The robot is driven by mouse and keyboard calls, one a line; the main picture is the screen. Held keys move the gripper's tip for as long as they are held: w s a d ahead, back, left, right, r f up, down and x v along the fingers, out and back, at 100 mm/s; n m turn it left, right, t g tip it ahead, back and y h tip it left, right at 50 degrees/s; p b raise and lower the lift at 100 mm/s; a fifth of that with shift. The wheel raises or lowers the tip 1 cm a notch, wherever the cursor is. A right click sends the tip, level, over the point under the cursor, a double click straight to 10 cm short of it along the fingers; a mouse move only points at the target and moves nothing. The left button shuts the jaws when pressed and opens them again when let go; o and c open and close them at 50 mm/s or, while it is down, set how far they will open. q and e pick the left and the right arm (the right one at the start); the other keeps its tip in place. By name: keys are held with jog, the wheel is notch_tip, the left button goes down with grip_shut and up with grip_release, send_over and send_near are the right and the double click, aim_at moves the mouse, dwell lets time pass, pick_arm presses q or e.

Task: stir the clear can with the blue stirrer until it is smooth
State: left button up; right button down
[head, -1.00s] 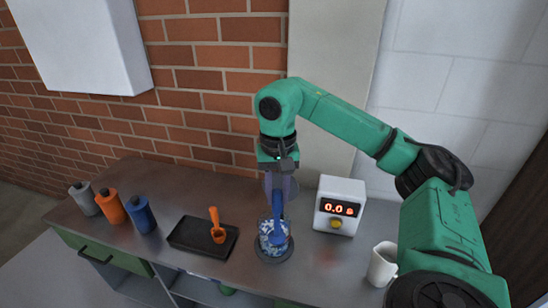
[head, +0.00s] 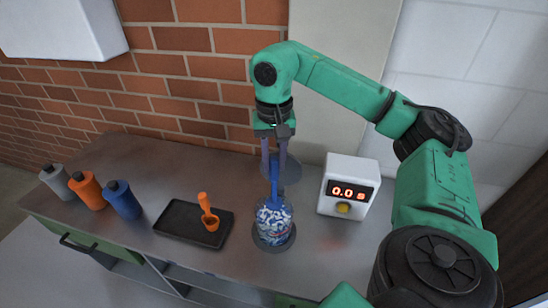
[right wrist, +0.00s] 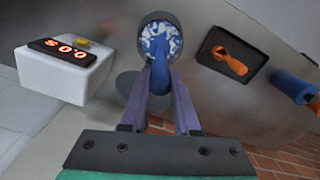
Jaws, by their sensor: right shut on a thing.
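The clear can (head: 273,226) stands on a dark round base on the counter and holds a mottled blue and white content. The blue stirrer (head: 274,178) stands nearly upright with its lower end inside the can. My right gripper (head: 273,163) is above the can, shut on the upper part of the stirrer. The right wrist view shows the stirrer (right wrist: 160,75) between the two fingers, reaching into the can's mouth (right wrist: 148,36). The content still looks uneven, in blue and white patches. My left gripper is not in view.
A white timer box (head: 347,187) reading 0.0 s stands right of the can. A black tray (head: 180,228) with an orange scoop (head: 208,214) lies to the left. Grey (head: 56,180), orange (head: 87,190) and blue (head: 123,200) bottles stand further left. A brick wall (head: 190,70) is behind.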

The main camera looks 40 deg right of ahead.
aim_at(274, 180)
notch_tip(274, 180, down, 2)
jog(key=shift+w+d+f+b, duration=0.1)
jog(key=shift+d+f+b, duration=0.1)
jog(key=shift+b, duration=0.45)
jog(key=shift+a+f+b, duration=0.15)
jog(key=shift+f+b, duration=0.2)
jog(key=shift+f, duration=0.05)
jog(key=shift+f+b, duration=0.6)
jog(key=shift+f, duration=0.15)
notch_tip(274, 180, down, 6)
jog(key=b, duration=0.5)
jog(key=shift+f, duration=0.25)
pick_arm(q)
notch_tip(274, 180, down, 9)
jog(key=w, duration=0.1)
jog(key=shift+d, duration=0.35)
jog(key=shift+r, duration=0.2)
pick_arm(e)
jog(key=shift+r, duration=0.1)
